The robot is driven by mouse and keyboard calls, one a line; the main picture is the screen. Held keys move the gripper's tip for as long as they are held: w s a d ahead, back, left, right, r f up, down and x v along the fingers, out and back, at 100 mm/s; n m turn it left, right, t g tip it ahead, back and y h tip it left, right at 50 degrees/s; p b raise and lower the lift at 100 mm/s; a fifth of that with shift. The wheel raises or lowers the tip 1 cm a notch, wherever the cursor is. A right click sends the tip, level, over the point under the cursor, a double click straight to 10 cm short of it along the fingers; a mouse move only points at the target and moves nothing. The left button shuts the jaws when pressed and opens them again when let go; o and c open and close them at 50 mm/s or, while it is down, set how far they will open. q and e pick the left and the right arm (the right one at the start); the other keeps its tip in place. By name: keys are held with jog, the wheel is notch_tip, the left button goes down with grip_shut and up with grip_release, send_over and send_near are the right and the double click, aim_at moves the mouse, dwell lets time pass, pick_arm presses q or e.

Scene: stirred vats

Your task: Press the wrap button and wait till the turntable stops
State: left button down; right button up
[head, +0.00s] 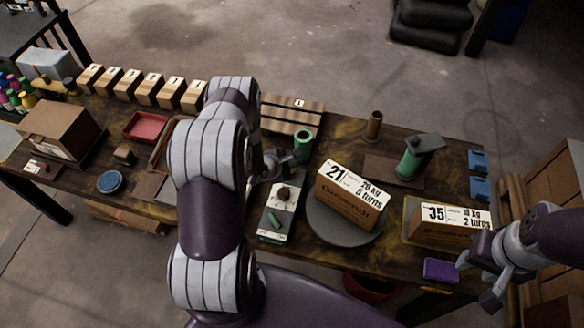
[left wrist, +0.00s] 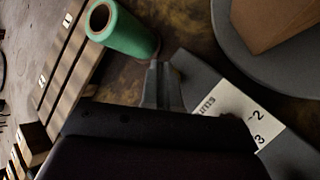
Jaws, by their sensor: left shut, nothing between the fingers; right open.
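A grey turntable (head: 318,226) stands right of centre on the table and bears a brown box (head: 352,197) labelled 21, 20 kg, 5 turns. To its left lies a grey control panel (head: 266,238) with a white face, a dark round knob (head: 284,193) and a green control (head: 274,220). I cannot read which is the wrap button. My left gripper (head: 285,160) is shut and empty above the panel's far end, near a green roll (head: 303,143). In the left wrist view its fingertips (left wrist: 162,68) show beside the panel (left wrist: 290,152). My right gripper (head: 478,278) is open and empty at the right.
A box (head: 440,232) labelled 35 stands near my right gripper, beside a purple block (head: 440,270). A green roll on a stand (head: 410,162) is behind the turntable. A slatted pallet (head: 290,115), small numbered boxes (head: 150,88) and a red tray (head: 145,126) lie further left.

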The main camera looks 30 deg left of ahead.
pick_arm(q)
jog(key=shift+f+b, duration=0.4)
jog(key=shift+f, duration=0.15)
dwell(0.4)
jog(key=shift+r, duration=0.15)
jog(key=shift+r+p, duration=0.9)
jog(key=shift+p, duration=0.05)
